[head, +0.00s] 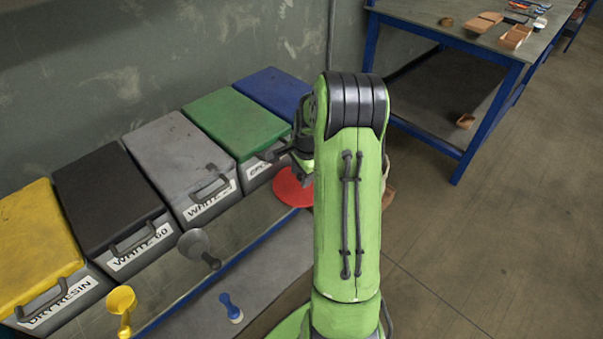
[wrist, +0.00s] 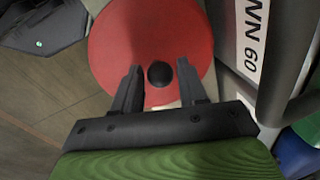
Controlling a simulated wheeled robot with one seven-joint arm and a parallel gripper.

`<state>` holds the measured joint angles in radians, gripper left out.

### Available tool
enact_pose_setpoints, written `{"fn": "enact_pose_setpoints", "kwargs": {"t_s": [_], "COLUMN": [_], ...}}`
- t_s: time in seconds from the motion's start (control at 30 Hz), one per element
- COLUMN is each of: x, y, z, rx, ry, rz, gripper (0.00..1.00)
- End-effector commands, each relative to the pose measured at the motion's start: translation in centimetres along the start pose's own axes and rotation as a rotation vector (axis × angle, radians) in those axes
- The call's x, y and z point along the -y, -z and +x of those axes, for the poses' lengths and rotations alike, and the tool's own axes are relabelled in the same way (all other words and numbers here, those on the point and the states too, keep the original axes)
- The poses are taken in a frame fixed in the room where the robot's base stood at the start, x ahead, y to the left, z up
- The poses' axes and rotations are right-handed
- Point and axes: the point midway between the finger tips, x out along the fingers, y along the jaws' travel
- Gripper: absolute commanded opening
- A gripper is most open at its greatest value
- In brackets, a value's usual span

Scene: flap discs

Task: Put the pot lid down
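The pot lid is a round red disc with a small black knob; in the wrist view the lid (wrist: 113,50) fills the upper middle. In the head view the lid (head: 290,190) shows partly, left of my arm and in front of the green-lidded bin. My gripper (wrist: 159,67) is open. Its two dark fingers stand on either side of the knob (wrist: 160,75), with a visible gap on each side. I cannot tell how far the fingertips are above the lid. In the head view my arm hides most of the gripper.
A row of bins with yellow (head: 40,240), black (head: 105,195), grey (head: 178,160), green (head: 235,120) and blue (head: 275,90) lids stands along the wall. A blue-legged table (head: 440,30) stands back right; open floor lies right.

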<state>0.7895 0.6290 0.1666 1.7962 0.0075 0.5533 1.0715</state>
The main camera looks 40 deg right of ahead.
Motion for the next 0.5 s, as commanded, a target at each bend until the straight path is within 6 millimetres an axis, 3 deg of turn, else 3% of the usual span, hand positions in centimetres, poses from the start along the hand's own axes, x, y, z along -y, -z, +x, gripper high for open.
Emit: {"fn": "enact_pose_setpoints", "kwargs": {"t_s": [0.1, 0.37, 0.5], "x": [0.0, 0.1, 0.2], "y": [0.0, 0.0, 0.0], "z": [-0.1, -0.3, -2.7], "rx": [0.0, 0.0, -0.002], "ry": [0.0, 0.001, 0.004], "rz": [0.0, 0.0, 0.0], "gripper": [0.56, 0.56, 0.56]}}
